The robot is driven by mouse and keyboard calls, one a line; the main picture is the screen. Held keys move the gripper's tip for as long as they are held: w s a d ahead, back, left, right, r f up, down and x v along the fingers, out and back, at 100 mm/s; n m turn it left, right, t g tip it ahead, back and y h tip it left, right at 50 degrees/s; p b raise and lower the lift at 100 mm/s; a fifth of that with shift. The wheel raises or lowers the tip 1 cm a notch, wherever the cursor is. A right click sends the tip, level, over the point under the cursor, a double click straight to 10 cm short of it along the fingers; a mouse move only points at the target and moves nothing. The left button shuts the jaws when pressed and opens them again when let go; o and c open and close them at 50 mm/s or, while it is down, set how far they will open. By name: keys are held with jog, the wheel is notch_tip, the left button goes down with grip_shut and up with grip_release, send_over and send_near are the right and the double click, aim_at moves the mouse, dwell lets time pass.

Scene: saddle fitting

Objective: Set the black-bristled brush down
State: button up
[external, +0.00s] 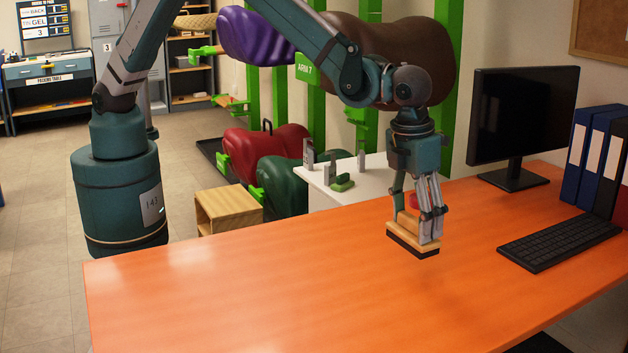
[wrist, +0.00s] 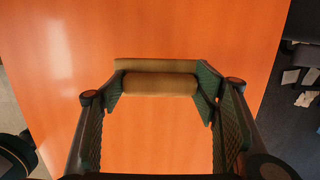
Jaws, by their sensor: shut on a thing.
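The black-bristled brush (external: 408,237) has a light wooden body with dark bristles facing down. My gripper (external: 418,212) is shut on it, above the orange table (external: 250,270). In the external view the bristles are close to the tabletop; I cannot tell whether they touch it. In the wrist view the brush's wooden back and rounded grip (wrist: 160,84) lie between my two fingers (wrist: 162,92), and the bristles are hidden beneath.
A black keyboard (external: 560,242), a monitor (external: 520,115) and blue binders (external: 597,155) stand on the right of the table. A white stand (external: 340,195) with small green and grey parts is behind it. The table's left and front areas are clear.

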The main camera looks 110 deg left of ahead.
aim_at(411, 219)
jog(key=shift+f, duration=2.3)
jog(key=shift+f+b, duration=0.1)
jog(key=shift+b, duration=0.2)
jog(key=shift+f, duration=1.8)
jog(key=shift+f+b, duration=0.2)
jog(key=shift+b, duration=0.2)
jog(key=o, duration=1.1)
jog(key=shift+r, duration=0.2)
jog(key=r, duration=0.4)
jog(key=r+p, duration=0.1)
jog(key=r, duration=0.3)
jog(key=s+r, duration=0.1)
jog(key=r, duration=0.3)
jog(key=shift+d+p, duration=0.4)
